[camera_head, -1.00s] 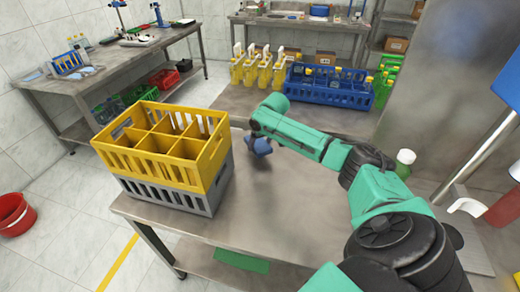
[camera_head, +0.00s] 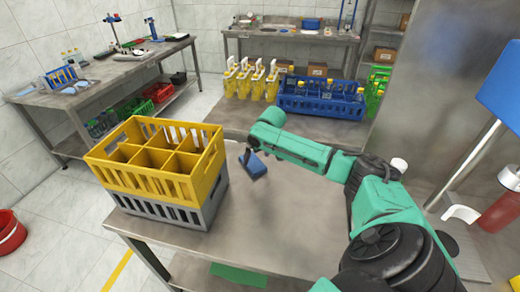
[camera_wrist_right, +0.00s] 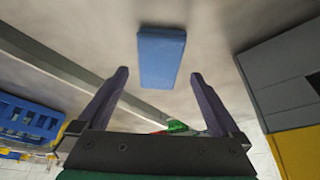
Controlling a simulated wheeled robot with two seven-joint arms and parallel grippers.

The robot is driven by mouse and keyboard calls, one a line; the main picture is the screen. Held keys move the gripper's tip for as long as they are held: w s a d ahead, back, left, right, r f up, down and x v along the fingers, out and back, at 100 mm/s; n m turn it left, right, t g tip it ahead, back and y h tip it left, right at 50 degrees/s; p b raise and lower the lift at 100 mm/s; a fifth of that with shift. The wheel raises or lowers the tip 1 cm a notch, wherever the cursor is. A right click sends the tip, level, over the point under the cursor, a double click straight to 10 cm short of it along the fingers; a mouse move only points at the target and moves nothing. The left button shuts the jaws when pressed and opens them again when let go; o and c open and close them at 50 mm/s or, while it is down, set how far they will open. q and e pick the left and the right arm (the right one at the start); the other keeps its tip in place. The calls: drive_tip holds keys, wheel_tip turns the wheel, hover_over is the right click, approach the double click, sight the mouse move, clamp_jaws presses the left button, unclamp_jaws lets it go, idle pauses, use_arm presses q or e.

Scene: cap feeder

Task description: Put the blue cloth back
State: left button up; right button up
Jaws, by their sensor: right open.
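The blue cloth (camera_head: 256,167) shows as a small flat blue block by my right gripper, over the far middle of the steel table. In the right wrist view the cloth (camera_wrist_right: 162,57) is a plain blue rectangle in front of the grey tabletop. My right gripper (camera_wrist_right: 160,75) is open. Its two dark fingers stand apart, and the cloth shows beyond and between their tips, with no contact visible. In the head view the right gripper (camera_head: 246,157) is small and partly hidden by its wrist. My left gripper is not in view.
A yellow divided crate (camera_head: 205,183) stacked on a grey crate (camera_head: 207,211) stands left of the cloth. A blue crate with bottles (camera_head: 322,107) and several yellow bottle holders stand behind. A dispenser with a white spout (camera_head: 461,213) stands right. The front middle tabletop is clear.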

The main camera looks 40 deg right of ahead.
drive_tip(key=v, duration=0.7)
drive_tip(key=shift+r, duration=0.2)
drive_tip(key=shift+s+r, duration=0.1)
drive_tip(key=shift+s, duration=0.05)
